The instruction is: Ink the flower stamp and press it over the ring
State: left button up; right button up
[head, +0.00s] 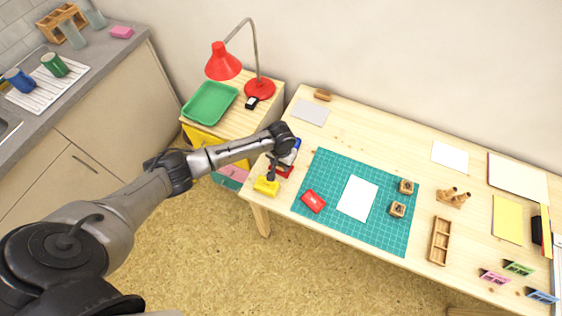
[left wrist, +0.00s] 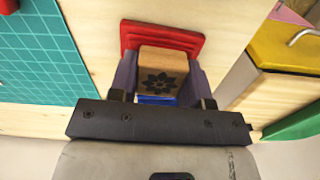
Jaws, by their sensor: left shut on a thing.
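A wooden stamp block with a dark flower picture (left wrist: 160,80) is held between the fingers of my left gripper (left wrist: 158,74), in the left wrist view. It is at the red inkpad (left wrist: 163,36); whether it touches the pad cannot be told. In the head view my left gripper (head: 281,165) is over the inkpads at the table's left end and largely hides the stamp. The red inkpad (head: 284,174) shows partly there, beside the yellow inkpad (head: 266,187). White paper (head: 357,198) lies on the green mat (head: 333,165); no ring can be made out at this size. My right gripper is not in view.
A red case (head: 313,201) lies on the mat left of the paper. Two wooden stamps (head: 406,187) (head: 397,209) stand to its right. A wooden tray (head: 439,241) is farther right. A red lamp (head: 223,62) and green tray (head: 210,103) are on the side cabinet.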

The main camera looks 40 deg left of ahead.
pick_arm(q)
jog(key=shift+f+p, duration=0.15)
jog(key=shift+p, duration=0.15)
dwell(1.0)
dwell(0.4)
jog(key=shift+r, duration=0.2)
jog(key=shift+r+p, duration=0.5)
jog(key=shift+p, duration=0.45)
jog(key=shift+r, duration=0.1)
notch_tip(320, 180, up, 2)
jog(key=p, duration=0.2)
jog(key=shift+p, duration=0.3)
notch_tip(320, 180, up, 3)
jog(key=p, duration=0.4)
jog(key=shift+r, duration=0.2)
